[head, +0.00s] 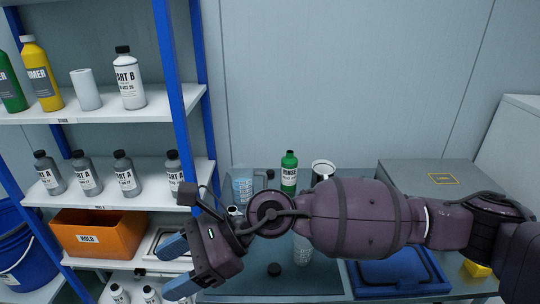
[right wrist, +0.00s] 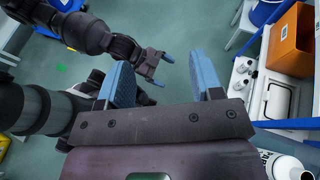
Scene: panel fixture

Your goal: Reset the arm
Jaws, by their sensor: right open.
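My right arm reaches across the head view from the right. Its gripper (head: 174,268) points left, in front of the shelf's lower part, with its two blue fingers apart and nothing between them. The right wrist view shows the same open, empty gripper (right wrist: 160,62) from behind. My left gripper (right wrist: 163,70) appears there beyond the right fingers, with its blue fingertips apart and nothing seen between them. The left arm is not in the head view.
A blue-framed shelf (head: 184,95) at left holds several bottles and an orange bin (head: 98,233). A blue bucket (head: 25,250) stands far left.

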